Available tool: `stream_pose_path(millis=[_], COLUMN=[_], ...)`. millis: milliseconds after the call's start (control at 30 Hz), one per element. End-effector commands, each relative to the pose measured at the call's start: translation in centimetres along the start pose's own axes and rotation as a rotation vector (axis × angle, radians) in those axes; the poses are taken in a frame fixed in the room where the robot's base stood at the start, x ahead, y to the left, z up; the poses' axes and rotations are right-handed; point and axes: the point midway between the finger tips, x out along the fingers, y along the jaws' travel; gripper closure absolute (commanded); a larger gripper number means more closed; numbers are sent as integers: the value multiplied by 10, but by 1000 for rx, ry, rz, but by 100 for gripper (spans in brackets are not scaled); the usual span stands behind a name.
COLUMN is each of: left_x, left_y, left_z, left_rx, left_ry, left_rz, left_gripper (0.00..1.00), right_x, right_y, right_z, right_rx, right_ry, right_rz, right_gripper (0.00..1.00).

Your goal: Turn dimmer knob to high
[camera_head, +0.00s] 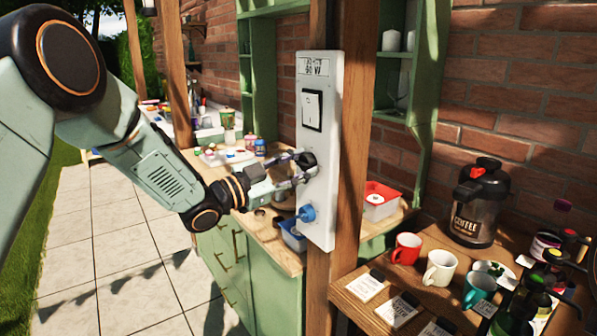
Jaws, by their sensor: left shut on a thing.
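A white wall panel (331,205) is fixed upright to a wooden post. It has a small label at the top and a rocker switch (313,110) below it. Under the switch is a round black knob (307,160), and lower down a blue knob (306,213). My left gripper (299,170) reaches in from the left with its fingertips at the black knob and is shut on it. The fingers partly cover this knob, and its pointer setting cannot be read. My right gripper is not in view.
A wooden shelf at lower right holds a coffee flask (478,205), a red mug (406,248), a white mug (440,267), a teal mug (478,290) and cards. A green cabinet with a cluttered wooden counter stands behind my left gripper. Paving at left is clear.

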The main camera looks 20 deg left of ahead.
Motion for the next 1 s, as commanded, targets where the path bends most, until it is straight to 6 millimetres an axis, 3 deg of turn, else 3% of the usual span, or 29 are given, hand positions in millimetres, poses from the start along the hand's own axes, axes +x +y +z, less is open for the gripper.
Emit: stream_pose_path(millis=[633, 667, 900, 1000], left_x=[0, 0, 0, 0], left_y=[-2, -1, -1, 0], left_z=[-1, -1, 0, 0], left_rx=[48, 48, 46, 45], left_ry=[6, 6, 4, 4], left_rz=[2, 2, 4, 4], left_gripper=[94, 60, 39, 39], right_x=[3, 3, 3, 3], right_y=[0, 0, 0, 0], right_z=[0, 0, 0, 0], right_rx=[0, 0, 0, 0], right_ry=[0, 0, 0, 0], right_rz=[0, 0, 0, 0], right_gripper=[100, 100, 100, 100])
